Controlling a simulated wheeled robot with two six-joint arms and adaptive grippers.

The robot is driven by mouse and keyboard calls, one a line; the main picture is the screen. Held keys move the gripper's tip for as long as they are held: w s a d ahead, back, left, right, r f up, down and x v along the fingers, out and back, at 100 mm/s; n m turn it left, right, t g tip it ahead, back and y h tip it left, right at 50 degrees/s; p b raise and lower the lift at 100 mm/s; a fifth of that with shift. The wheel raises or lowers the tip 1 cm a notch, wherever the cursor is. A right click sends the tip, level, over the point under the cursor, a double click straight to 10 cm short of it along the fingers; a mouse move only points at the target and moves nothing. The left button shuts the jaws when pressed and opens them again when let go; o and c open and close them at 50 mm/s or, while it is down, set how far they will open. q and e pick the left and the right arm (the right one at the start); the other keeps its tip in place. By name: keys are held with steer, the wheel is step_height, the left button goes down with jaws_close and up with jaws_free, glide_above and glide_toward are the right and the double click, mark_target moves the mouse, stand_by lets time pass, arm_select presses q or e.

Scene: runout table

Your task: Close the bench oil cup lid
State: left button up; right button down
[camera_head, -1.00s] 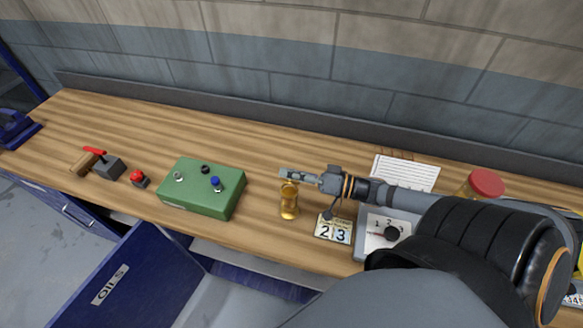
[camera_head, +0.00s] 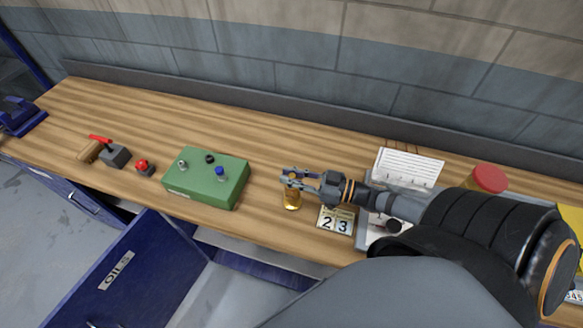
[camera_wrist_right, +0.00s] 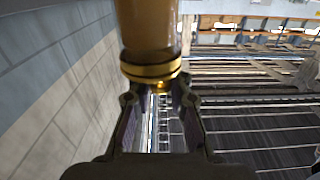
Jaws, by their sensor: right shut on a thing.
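The small amber oil cup (camera_head: 292,200) stands upright on the wooden bench, right of the green box. My right gripper (camera_head: 291,177) is at the top of the cup, its fingers at the lid end and covering much of it in the head view. In the right wrist view the cup's brown body (camera_wrist_right: 148,28) and brass lid rim (camera_wrist_right: 150,72) lie just beyond the fingertips (camera_wrist_right: 158,97), with a small bit of brass between them. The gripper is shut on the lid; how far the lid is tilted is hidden. My left gripper is not in view.
The green box (camera_head: 205,180) with knobs stands left of the cup. A number card (camera_head: 336,220) lies close right of it. A red-lidded jar (camera_head: 488,180) and a white sheet (camera_head: 408,167) are farther right. An open blue drawer (camera_head: 125,270) juts out in front.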

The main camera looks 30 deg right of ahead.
steer(key=shift+f+n, duration=0.2)
steer(key=shift+n, duration=0.1)
stand_by(0.4)
steer(key=c, duration=1.2)
jaws_free()
steer(key=shift+s+r, duration=0.1)
steer(key=shift+v, duration=3.75)
